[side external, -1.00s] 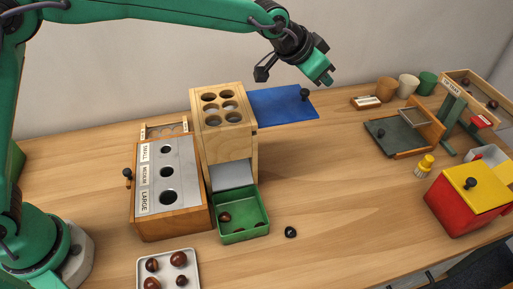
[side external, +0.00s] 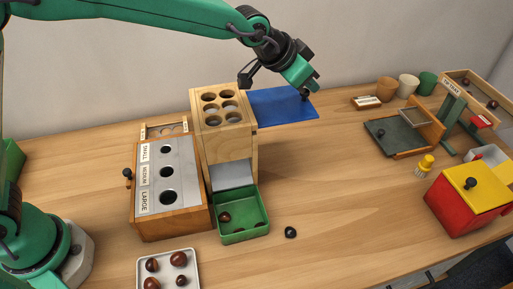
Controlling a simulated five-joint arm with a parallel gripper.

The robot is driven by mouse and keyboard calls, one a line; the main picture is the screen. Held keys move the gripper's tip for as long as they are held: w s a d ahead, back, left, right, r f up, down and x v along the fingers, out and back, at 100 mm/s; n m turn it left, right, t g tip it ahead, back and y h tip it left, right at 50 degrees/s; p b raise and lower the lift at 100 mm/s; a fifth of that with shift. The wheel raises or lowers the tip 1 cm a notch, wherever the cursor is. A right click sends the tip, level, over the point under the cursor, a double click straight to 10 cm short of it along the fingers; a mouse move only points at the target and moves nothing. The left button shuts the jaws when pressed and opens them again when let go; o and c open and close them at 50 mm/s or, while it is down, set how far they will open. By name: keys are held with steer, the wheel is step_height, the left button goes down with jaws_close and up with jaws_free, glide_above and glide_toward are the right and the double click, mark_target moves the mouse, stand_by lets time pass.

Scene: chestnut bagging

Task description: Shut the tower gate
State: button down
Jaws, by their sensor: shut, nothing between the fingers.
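The wooden tower (side external: 240,142) stands at the middle of the table, with round holes in its top. Its blue gate (side external: 280,106) is a flat plate that sticks out far to the right of the tower. A dark knob (side external: 305,97) stands near the plate's outer right end. My gripper (side external: 309,87) is shut and empty, pointing down right at the knob. Its tip overlaps the knob in the picture; I cannot tell whether they touch.
A green tray (side external: 243,236) with chestnuts sits at the tower's foot. A sorting box (side external: 201,222) with holes stands left of it. A dark chestnut (side external: 291,232) lies loose. A red and yellow box (side external: 451,213) stands right.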

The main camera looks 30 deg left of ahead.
mark_target(287, 102)
steer(key=shift+s+a, duration=1.7)
steer(key=shift+w+d, duration=0.1)
steer(key=shift+w, duration=0.05)
steer(key=shift+w+d+r, duration=0.25)
steer(key=shift+w+d, duration=0.3)
steer(key=shift+w, duration=0.2)
steer(key=shift+w+d+r, duration=0.25)
steer(key=shift+w+d, duration=0.25)
steer(key=shift+w, duration=0.2)
steer(key=v, duration=1)
steer(key=shift+a, duration=0.3)
steer(key=shift+w, duration=0.2)
steer(key=shift+w+d+r+n+g+y, duration=0.35)
steer(key=shift+w+r+n+g+y, duration=0.1)
steer(key=shift+w+n+g, duration=0.15)
steer(key=shift+w+d+r+n+g+y, duration=0.35)
steer(key=shift+w+r+n+g, duration=0.1)
steer(key=shift+w+g, duration=0.3)
steer(key=shift+w+d+r+n+g+y, duration=0.4)
steer(key=shift+w+n+g, duration=0.15)
steer(key=shift+w+g, duration=0.1)
